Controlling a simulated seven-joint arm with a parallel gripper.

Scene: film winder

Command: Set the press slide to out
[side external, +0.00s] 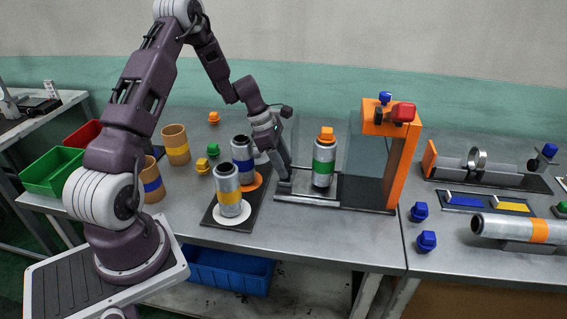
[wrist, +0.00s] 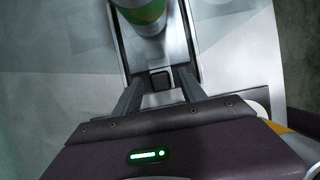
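The press is an orange upright frame (side external: 398,165) on a dark base with metal rails (side external: 305,199). A metal can with a green band (side external: 324,168) and an orange cap stands upright over the rails, left of the frame's overhanging head. The can's lower part also shows at the top of the wrist view (wrist: 142,12). My gripper (side external: 284,180) is low at the left end of the rails. In the wrist view, a dark square knob (wrist: 160,79) lies between my gripper's two fingers (wrist: 158,84), with visible gaps on both sides. The slide plate under the can is partly hidden.
Two cans, banded blue (side external: 243,155) and yellow (side external: 229,198), stand on a dark tray close left of my gripper. Tan cylinders (side external: 176,145) and green (side external: 52,172) and red bins are farther left. Blue caps (side external: 426,241) and a lying can (side external: 510,228) are at right.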

